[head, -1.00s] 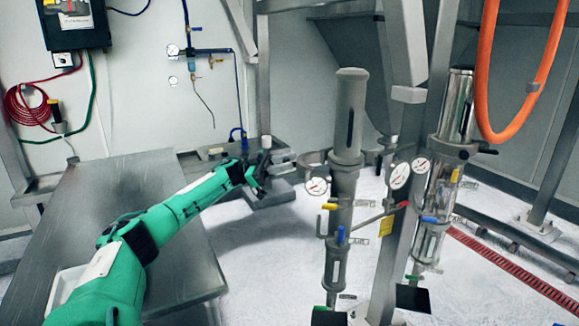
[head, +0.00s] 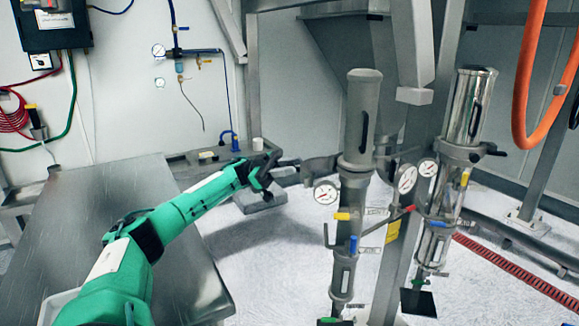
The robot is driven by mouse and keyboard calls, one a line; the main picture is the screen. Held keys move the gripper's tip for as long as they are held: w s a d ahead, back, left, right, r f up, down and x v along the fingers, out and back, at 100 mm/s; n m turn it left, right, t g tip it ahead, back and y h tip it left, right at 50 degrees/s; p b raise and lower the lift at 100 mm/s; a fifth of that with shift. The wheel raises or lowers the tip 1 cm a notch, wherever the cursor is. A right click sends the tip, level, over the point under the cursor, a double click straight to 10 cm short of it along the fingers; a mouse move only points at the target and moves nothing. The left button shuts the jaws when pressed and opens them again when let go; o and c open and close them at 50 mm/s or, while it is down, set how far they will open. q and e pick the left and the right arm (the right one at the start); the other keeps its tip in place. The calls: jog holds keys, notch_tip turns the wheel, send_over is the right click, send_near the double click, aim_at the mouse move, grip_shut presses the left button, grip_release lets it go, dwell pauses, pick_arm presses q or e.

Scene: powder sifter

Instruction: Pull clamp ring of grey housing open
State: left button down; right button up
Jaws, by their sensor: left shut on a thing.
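The grey housing (head: 359,120) is an upright dull-grey cylinder right of centre in the head view. Its clamp ring (head: 320,168) sticks out to the left at the joint below the upper cylinder, swung away from the housing's side. My left gripper (head: 287,172) reaches in from the left and is shut on the outer end of the clamp ring. The exact grip between the fingers is small and hard to make out. My right gripper is not in view.
A shiny metal housing (head: 469,110) stands to the right, beyond a grey post (head: 397,225). Pressure gauges (head: 325,192) and coloured valve handles sit close below the clamp ring. A steel table (head: 120,240) lies under my left arm. An orange hose (head: 528,80) hangs at the right.

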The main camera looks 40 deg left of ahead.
pick_arm(q)
jog(key=shift+d+f, duration=0.1)
jog(key=shift+f, duration=0.05)
jog(key=c, duration=1.3)
grip_release()
jog(key=shift+o, duration=0.8)
jog(key=shift+w, duration=0.1)
jog(key=shift+a, duration=0.25)
jog(key=b+v, duration=0.8)
jog(key=v, duration=0.5)
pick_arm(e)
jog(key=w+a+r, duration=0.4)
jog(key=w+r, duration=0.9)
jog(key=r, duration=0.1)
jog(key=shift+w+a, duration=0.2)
